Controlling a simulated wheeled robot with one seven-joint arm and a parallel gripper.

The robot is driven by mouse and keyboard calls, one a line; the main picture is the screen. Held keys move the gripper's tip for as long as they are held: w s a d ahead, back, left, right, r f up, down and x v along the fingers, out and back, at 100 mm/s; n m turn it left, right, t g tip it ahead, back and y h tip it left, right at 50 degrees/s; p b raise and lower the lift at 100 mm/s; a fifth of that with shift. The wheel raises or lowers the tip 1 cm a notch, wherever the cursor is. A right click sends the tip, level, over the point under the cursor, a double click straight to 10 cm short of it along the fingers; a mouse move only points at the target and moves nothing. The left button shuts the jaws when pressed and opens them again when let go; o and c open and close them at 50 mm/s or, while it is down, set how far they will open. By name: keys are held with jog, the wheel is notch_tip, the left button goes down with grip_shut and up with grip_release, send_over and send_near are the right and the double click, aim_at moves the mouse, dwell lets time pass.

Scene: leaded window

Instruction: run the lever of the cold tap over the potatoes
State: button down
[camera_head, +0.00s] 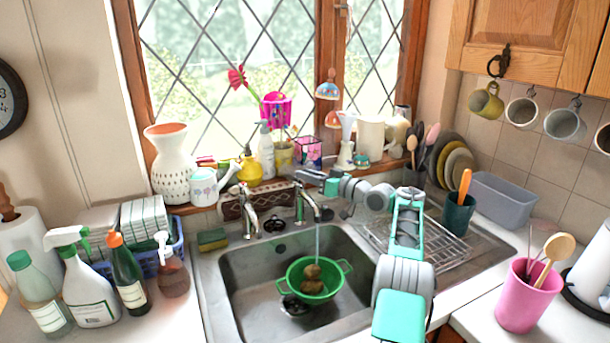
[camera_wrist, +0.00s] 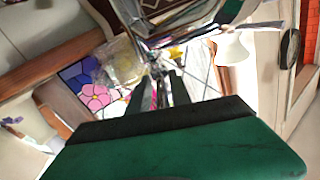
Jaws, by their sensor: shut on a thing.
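Two chrome taps stand behind the sink: a left tap (camera_head: 247,210) and a right tap (camera_head: 310,205). A thin stream of water (camera_head: 317,240) falls from the right tap's spout. Below it, brown potatoes (camera_head: 311,279) sit in a green colander (camera_head: 332,289) in the sink. My gripper (camera_head: 310,177) reaches in from the right to the top of the right tap and is shut on its lever. The lever is small and mostly hidden by the fingers. In the wrist view my gripper (camera_wrist: 158,85) is close to shiny chrome tap parts (camera_wrist: 195,25).
A sponge (camera_head: 212,239) lies left of the taps.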

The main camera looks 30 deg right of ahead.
jog(key=shift+a, duration=0.2)
jog(key=c, duration=1.6)
grip_release()
jog(key=shift+o, duration=0.7)
jog(key=shift+w+a, duration=0.1)
jog(key=shift+w, duration=0.05)
jog(key=shift+d, duration=0.25)
jog(key=shift+s+d, duration=0.15)
jog(key=shift+s, duration=0.25)
jog(key=b+v, duration=0.2)
jog(key=v, duration=0.5)
jog(key=shift+s, duration=0.1)
